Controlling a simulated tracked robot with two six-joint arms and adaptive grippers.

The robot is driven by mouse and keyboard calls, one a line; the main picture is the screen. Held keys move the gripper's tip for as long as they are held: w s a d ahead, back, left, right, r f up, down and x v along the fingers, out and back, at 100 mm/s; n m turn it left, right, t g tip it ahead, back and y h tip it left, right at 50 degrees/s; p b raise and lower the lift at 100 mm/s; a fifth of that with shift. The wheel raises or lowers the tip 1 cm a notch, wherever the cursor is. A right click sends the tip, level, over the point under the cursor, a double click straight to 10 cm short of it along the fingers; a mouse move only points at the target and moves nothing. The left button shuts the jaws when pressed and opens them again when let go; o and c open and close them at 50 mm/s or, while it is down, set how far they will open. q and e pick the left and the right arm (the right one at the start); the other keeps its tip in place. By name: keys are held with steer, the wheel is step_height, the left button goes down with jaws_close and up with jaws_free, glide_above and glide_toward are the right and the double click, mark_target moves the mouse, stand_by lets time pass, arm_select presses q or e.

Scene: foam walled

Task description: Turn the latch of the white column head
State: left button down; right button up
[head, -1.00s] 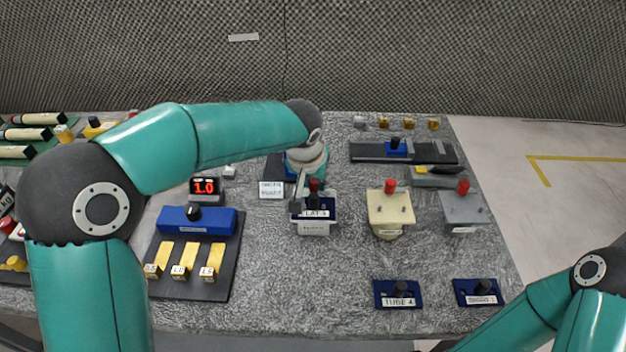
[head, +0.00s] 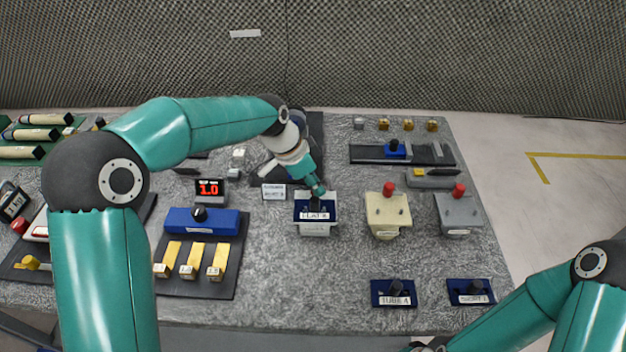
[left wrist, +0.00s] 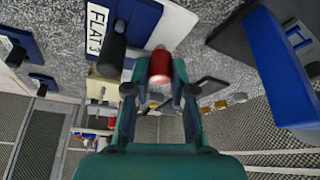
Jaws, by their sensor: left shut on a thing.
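The white column head (head: 315,230) stands mid-table. A dark blue plate with a black knob and a FLAT label (head: 314,216) sits on it; this plate (left wrist: 140,18) also shows in the left wrist view. My left gripper (head: 320,190) reaches down to the head's rear edge from behind and left. In the left wrist view my left gripper (left wrist: 160,88) has its fingers on both sides of the red latch knob (left wrist: 160,64) and is shut on it. In the head view the gripper hides this knob.
A cream head (head: 386,222) and a grey head (head: 458,218), both with red knobs, stand to the right. Two labelled blue plates (head: 394,299) (head: 470,298) lie in front. A blue block (head: 200,221) is to the left. The table front centre is clear.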

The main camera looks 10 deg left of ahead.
arm_select(q)
steer(key=shift+m+g, duration=0.3)
steer(key=shift+m, duration=0.5)
steer(key=c, duration=1)
jaws_free()
steer(key=v, duration=0.7)
steer(key=shift+a+r, duration=0.3)
steer(key=shift+r, duration=0.05)
